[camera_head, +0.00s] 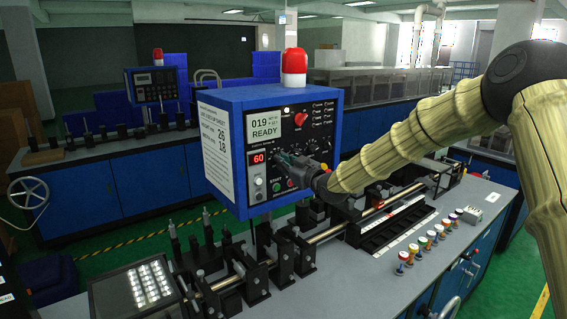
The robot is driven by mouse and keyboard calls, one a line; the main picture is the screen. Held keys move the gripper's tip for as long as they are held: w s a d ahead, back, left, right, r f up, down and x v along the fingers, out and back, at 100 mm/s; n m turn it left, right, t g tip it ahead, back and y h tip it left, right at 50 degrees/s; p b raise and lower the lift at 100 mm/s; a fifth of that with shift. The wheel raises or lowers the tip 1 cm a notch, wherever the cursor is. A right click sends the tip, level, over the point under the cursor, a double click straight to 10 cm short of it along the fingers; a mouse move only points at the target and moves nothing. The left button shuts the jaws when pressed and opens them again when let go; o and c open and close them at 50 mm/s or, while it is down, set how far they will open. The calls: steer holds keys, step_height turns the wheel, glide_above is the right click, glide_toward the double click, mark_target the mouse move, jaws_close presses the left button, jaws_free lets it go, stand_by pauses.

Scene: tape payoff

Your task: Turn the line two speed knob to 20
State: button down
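A blue control box (221,104) stands over the machine bench, with its dark front panel facing right. The panel has a pale screen (264,124) reading 019 and READY, a red number display (258,158) reading 60, several black knobs and switches, and coloured buttons. My gripper (282,160) is at the lower middle of the panel, just right of the red display. The fingers are dark and small here, so I cannot tell whether they are open, shut or touching a knob. My gripper and wrist hide part of the panel. The line two speed knob cannot be picked out by its label.
A printed sheet (217,150) is on the box's left side, and a red beacon (294,67) is on top. The grey bench (459,248) below carries shafts, clamps and several coloured-top pegs. A second blue box (153,84) stands on another bench at left.

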steer(key=shift+r+n+b, duration=0.15)
steer(key=shift+n+b, duration=0.15)
steer(key=shift+b, duration=0.45)
steer(key=n+b, duration=1.1)
steer(key=b, duration=0.6)
steer(key=shift+r, duration=0.2)
steer(key=shift+n+b, duration=0.3)
